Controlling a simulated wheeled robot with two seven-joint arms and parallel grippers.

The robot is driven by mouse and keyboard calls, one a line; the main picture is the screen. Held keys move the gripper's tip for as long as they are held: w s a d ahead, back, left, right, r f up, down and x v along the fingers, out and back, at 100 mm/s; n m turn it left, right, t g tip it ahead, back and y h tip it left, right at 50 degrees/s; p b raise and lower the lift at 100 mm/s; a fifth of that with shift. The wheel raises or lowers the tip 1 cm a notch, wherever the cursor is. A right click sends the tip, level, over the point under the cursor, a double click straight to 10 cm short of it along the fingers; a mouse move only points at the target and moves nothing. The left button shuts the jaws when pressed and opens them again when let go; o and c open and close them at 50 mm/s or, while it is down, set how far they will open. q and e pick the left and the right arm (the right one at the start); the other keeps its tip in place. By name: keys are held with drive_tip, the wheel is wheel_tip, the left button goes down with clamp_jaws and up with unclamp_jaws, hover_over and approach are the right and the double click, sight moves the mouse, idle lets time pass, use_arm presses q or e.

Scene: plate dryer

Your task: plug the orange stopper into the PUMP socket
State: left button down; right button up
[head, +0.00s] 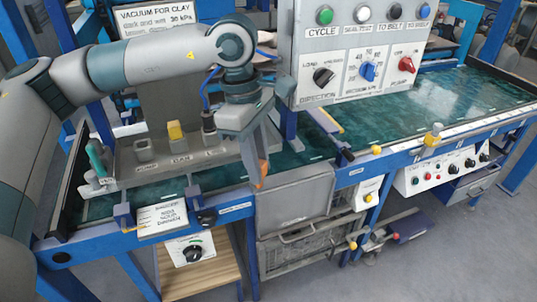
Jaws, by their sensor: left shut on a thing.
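My left gripper (259,180) comes in from the left and points down. It is shut on the orange stopper (263,170), of which only a small part shows between the fingers. The grey socket block (195,174) lies to the left of the gripper, with a row of labelled sockets along its front. The PUMP socket (145,168) appears to be the leftmost label; the lettering is small. The gripper and stopper are apart from it, to the right, over the front edge of the bench. My right gripper is not in view.
A yellow stopper (175,130) and a black stopper (208,123) stand up at the block. A green handle (96,158) is at its left end. The control box (355,55) hangs at upper right. A grey bin (295,200) is below. The green belt (430,100) is clear.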

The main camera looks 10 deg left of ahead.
use_arm(q)
drive_tip(key=s+a+f+m+g+y, duration=0.1)
drive_tip(key=a+f+m, duration=0.6)
drive_tip(key=m, duration=0.8)
drive_tip(key=shift+s+a+f+m+y, duration=0.2)
drive_tip(key=shift+f+m+y, duration=0.2)
drive_tip(key=shift+f, duration=0.15)
